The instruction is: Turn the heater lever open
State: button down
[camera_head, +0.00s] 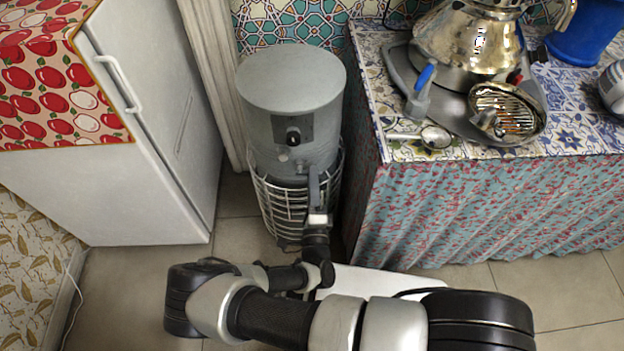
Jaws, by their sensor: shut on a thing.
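The heater (290,100) is a grey upright cylinder with a wire cage around its lower part, standing between the white fridge and the counter. A dark square plate with a black knob is on its front. The heater lever (314,183) is a narrow grey upright piece at the heater's lower right front. My gripper (317,212) is at the lower end of the lever and shut on it. The fingertips are small in this view, and the exact contact is hard to make out. My arm reaches in from the bottom and hides part of the floor.
The white fridge (165,120) stands close on the left. The counter (372,90) with a patterned cloth front stands close on the right, bearing a brass samovar (465,40), a metal tray and a ladle. Tiled floor (125,285) is clear at the lower left.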

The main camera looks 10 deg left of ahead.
jog(key=shift+r+n, duration=0.15)
jog(key=shift+n, duration=0.55)
jog(key=shift+y, duration=0.3)
jog(key=c, duration=1.8)
grip_release()
jog(key=shift+o, duration=0.2)
jog(key=shift+r, duration=0.1)
jog(key=shift+s, duration=0.1)
jog(key=v, duration=1.7)
jog(key=shift+s+d, duration=0.1)
